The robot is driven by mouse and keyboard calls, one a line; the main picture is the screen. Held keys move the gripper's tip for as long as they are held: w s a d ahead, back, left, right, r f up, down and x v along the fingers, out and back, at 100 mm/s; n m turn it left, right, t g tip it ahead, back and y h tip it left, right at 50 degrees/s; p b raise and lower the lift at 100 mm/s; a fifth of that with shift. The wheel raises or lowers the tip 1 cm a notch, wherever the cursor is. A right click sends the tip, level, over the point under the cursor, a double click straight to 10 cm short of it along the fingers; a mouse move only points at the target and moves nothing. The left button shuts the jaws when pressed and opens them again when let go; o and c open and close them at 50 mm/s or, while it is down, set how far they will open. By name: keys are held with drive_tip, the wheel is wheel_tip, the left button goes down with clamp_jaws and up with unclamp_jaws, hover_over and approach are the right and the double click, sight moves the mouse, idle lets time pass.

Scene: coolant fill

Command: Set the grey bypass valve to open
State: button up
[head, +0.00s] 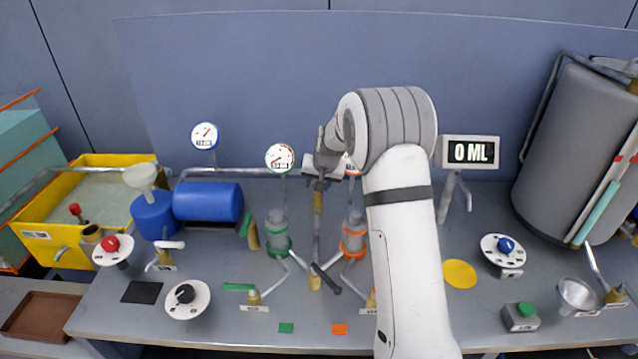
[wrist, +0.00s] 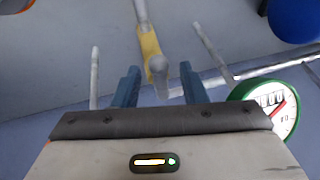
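A yellow valve body (head: 318,200) with a grey pipe below it stands upright between the green-ringed and orange-ringed columns; I take it for the grey bypass valve. In the wrist view its yellow body (wrist: 149,44) carries a grey handle (wrist: 158,68) whose rounded end points towards the camera. My gripper (head: 319,174) is at the top of this valve. Its two blue fingers (wrist: 159,85) are open, one on each side of the handle, with gaps visible. Whether they touch it cannot be told. A dark grey lever (head: 326,281) sits lower down, by another yellow fitting (head: 314,283).
A green-rimmed gauge (head: 280,158) is close to the left of my gripper. The green-ringed column (head: 277,232) and orange-ringed column (head: 354,236) flank the pipe. A display (head: 470,152) reads 0 ML. A yellow disc (head: 459,274) lies on the table to the right.

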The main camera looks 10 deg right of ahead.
drive_tip(key=b+v, duration=0.1)
drive_tip(key=v, duration=0.6)
drive_tip(key=shift+s+r+b, duration=0.2)
drive_tip(key=shift+r+b, duration=0.1)
drive_tip(key=shift+r, duration=0.05)
drive_tip(key=s+r+n+g, duration=0.1)
drive_tip(key=s+r, duration=0.3)
drive_tip(key=s, duration=1)
drive_tip(key=s+r+n, duration=0.1)
drive_tip(key=s+r, duration=0.3)
drive_tip(key=s, duration=1)
drive_tip(key=s+f+h, duration=0.1)
drive_tip(key=s+f, duration=0.2)
drive_tip(key=s, duration=0.8)
drive_tip(key=shift+s+d+n+g, duration=0.3)
drive_tip(key=shift+s+d+n, duration=0.05)
drive_tip(key=shift+n, duration=0.05)
